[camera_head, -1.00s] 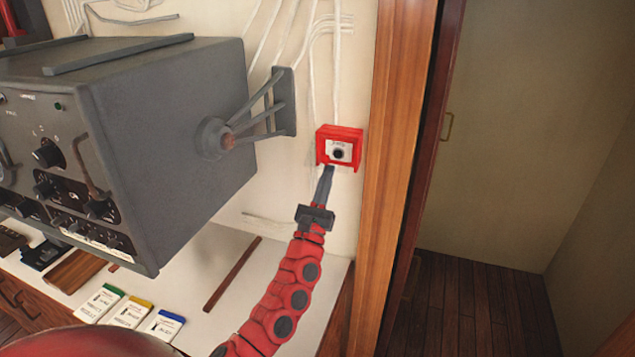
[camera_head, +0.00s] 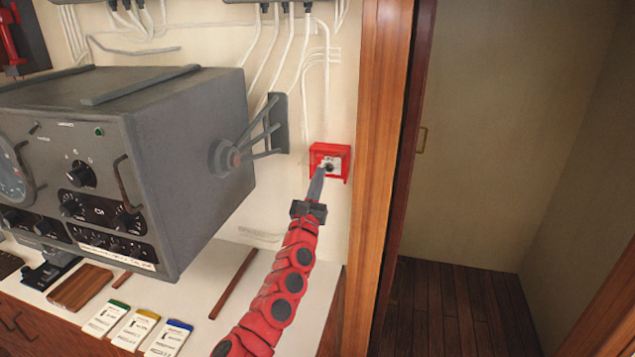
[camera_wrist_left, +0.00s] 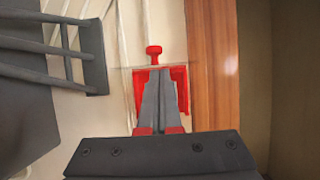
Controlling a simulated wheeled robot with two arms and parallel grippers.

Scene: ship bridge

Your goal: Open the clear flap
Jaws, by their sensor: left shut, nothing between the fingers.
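A small red box (camera_head: 329,149) is fixed to the wall beside the wooden door post. It has a white face with a dark round spot. My left gripper (camera_head: 320,173) points up at it, its narrow fingers together and empty, the tips over the lower left of the white face. I cannot tell whether they touch it. In the left wrist view the fingers (camera_wrist_left: 159,75) stand between the red side walls of the box (camera_wrist_left: 181,78). A red knob (camera_wrist_left: 153,53) shows just above the tips. Only a faint see-through edge hints at the clear flap; its angle is unclear.
A grey radio unit (camera_head: 180,170) on a wall bracket (camera_head: 272,130) stands to the left. White cables (camera_head: 280,60) run down the wall above the box. The wooden door post (camera_head: 380,150) is close on the right. Three labelled cards (camera_head: 135,328) lie on the counter below.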

